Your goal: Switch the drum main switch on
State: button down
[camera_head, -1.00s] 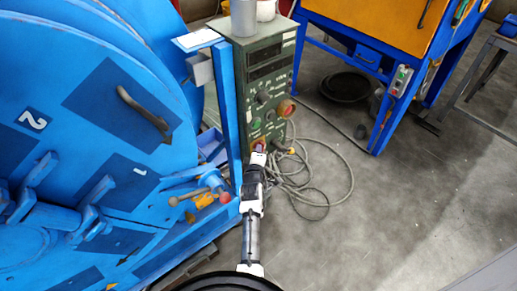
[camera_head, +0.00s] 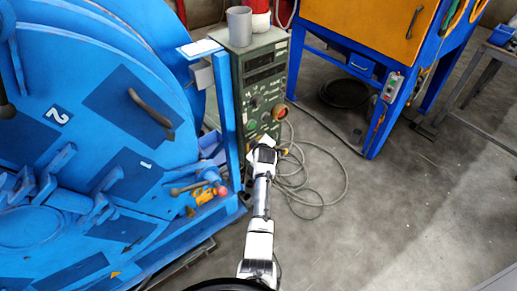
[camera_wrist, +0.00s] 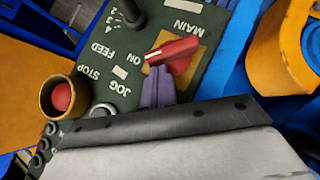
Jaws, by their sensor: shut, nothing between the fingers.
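The main switch is a red rotary handle (camera_wrist: 172,50) on a yellow plate, with MAIN and ON lettering beside it, upside down in the wrist view. It sits on the dark green control panel (camera_wrist: 215,35), part of the green control box (camera_head: 262,72) in the head view. My gripper (camera_wrist: 158,85) shows purple fingers closed together, empty, right at the handle's left end. I cannot tell whether they touch it. In the head view my gripper's wrist (camera_head: 264,155) covers the lower panel, and the fingers and switch are hidden there.
A red stop button (camera_wrist: 62,96) in a yellow collar and a black selector knob (camera_wrist: 128,14) are near the switch. The blue drum machine (camera_head: 90,120) stands left of the box. Cables (camera_head: 310,185) lie on the floor; open floor (camera_head: 400,220) lies to the right.

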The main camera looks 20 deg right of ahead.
jog(key=m+y+b, duration=0.1)
jog(key=d+m+g+y+b, duration=0.1)
jog(key=y+b, duration=0.1)
jog(key=w+d+f+g+y+b, duration=0.1)
jog(key=b, duration=0.1)
jog(key=shift+d+m, duration=0.25)
jog(key=shift+m, duration=0.15)
jog(key=shift+d+r, duration=0.1)
jog(key=shift+r, duration=0.2)
dwell(0.6)
